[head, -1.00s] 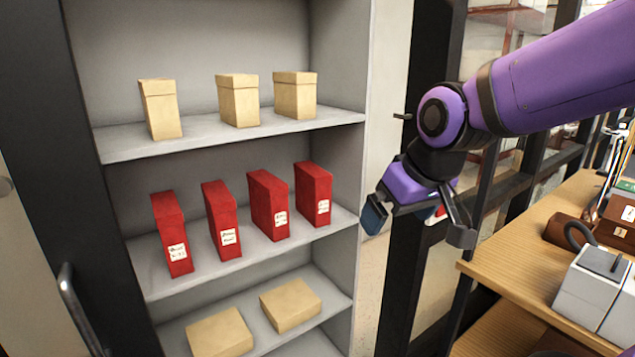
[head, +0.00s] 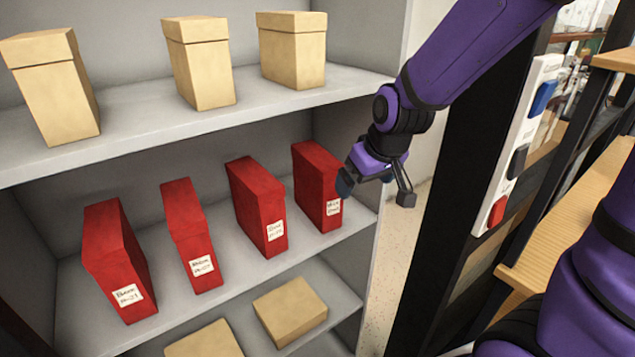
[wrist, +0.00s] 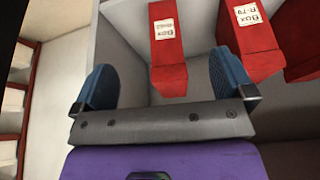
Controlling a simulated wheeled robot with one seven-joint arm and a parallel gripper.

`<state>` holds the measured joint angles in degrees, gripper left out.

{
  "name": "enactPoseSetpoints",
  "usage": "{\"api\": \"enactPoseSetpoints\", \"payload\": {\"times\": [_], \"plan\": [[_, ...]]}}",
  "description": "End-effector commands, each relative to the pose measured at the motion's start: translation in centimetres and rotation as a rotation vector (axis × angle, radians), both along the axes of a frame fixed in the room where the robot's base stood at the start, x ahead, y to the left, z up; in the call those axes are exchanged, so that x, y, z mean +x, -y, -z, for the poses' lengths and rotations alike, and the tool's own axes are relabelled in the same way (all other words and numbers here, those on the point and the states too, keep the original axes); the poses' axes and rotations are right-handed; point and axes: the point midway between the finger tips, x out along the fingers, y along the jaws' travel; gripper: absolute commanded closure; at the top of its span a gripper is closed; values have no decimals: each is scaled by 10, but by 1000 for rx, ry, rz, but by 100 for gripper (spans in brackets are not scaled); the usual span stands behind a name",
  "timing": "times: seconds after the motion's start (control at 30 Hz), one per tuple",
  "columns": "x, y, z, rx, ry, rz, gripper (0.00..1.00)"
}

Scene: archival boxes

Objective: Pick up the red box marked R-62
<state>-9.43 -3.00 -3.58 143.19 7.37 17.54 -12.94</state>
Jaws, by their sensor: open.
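Several red boxes stand upright in a row on the middle shelf. In the head view these are the leftmost red box (head: 118,258), the second (head: 190,235), the third (head: 258,207) and the rightmost (head: 318,186). Their white labels are too small to read surely there. In the wrist view the third box (wrist: 250,45) reads R-79. The rightmost box (wrist: 169,72) has a blurred number I cannot read. My gripper (head: 374,191) is open and empty, close to the front right of the rightmost box. In the wrist view that box stands ahead, between the two blue fingers (wrist: 162,62).
Tan boxes stand on the shelf above, such as one (head: 292,50) over the rightmost red box. Flat tan boxes (head: 290,310) lie on the shelf below. The cabinet's right side wall is close to my gripper. A wooden table (head: 570,215) is at the right.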

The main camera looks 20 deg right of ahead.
Motion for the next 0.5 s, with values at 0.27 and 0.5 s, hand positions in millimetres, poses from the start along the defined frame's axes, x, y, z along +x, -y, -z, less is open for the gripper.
{"api": "enactPoseSetpoints", "payload": {"times": [0.27, 0.5], "plan": [[47, -10, 0, 0, -2, 0, 0], [62, -13, 0, 0, -1, 1, 0]]}}
